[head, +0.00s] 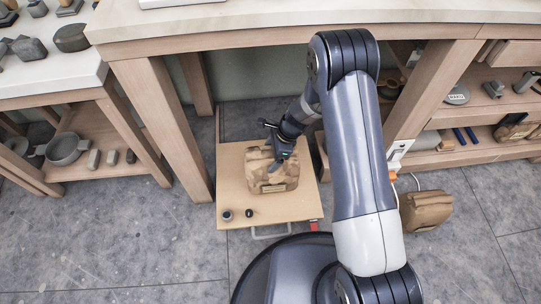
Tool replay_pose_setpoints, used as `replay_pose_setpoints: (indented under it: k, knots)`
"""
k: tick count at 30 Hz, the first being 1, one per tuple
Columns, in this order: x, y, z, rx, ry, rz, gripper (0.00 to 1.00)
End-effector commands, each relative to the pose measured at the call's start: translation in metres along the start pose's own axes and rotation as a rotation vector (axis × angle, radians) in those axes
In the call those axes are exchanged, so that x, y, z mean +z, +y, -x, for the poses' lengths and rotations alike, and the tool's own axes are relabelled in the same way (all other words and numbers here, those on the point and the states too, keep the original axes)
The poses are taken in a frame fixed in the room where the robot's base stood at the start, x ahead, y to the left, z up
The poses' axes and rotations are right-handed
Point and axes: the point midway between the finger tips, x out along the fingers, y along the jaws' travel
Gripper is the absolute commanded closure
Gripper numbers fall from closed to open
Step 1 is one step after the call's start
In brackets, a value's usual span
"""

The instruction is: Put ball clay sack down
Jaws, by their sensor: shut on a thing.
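The ball clay sack (268,174) is a tan-brown, patchy bag with a small label low on its front. It shows at the middle of the head view, over a light wooden board (240,200) near the floor. My gripper (279,160) is at the top right of the sack, pointing down, and is shut on it. The fingertips are partly hidden against the sack. I cannot tell whether the sack's underside touches the board.
Another brown sack (426,210) rests on the floor at the right. Wooden table legs (160,125) and shelves (485,150) flank the board. The floor at the left (110,240) is clear.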

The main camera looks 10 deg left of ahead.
Motion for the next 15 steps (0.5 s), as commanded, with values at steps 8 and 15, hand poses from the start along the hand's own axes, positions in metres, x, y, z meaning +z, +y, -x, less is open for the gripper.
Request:
replay_pose_setpoints:
  k: [8, 15]
  knots:
    - [-0.013, -0.002, -0.031, -0.003, -0.001, 0.001, 0.86]
    - [-0.022, -0.001, -0.055, 0.0, -0.001, 0.001, 0.86]
